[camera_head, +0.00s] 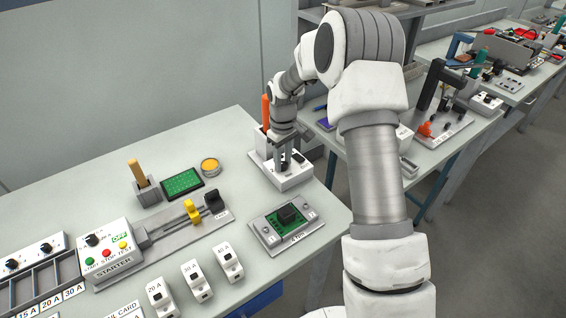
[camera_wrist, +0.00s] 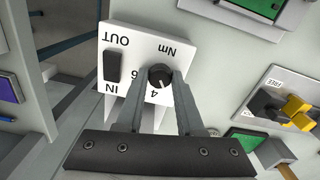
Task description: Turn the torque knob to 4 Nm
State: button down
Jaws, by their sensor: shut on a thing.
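The torque knob (camera_wrist: 159,72) is a small round black knob on a white box (camera_wrist: 150,47), which also shows in the head view (camera_head: 290,180). The box face reads OUT, IN and Nm, upside down in the wrist view, with scale numbers such as 4 and 6 by the knob. A black rocker (camera_wrist: 113,67) sits between OUT and IN. My gripper (camera_wrist: 158,79) points down at the box, with one finger on each side of the knob, shut on it. In the head view my gripper (camera_head: 286,163) covers the knob. The pointer's exact setting is too small to tell.
An orange-handled tool (camera_head: 265,110) stands right behind the box, close to my wrist. A fixture with a green board (camera_head: 268,234) lies in front of it. A yellow round tin (camera_head: 210,166) and a green board (camera_head: 182,182) lie to the left. The table edge is close on the right.

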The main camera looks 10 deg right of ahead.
aim_at(283, 164)
jog(key=m+b, duration=0.1)
jog(key=m, duration=0.5)
jog(key=shift+m, duration=0.3)
dwell(0.5)
jog(key=c, duration=0.5)
grip_release()
jog(key=shift+r, duration=0.1)
notch_tip(283, 164, up, 17)
jog(key=shift+r+p, duration=0.15)
jog(key=shift+p, duration=0.25)
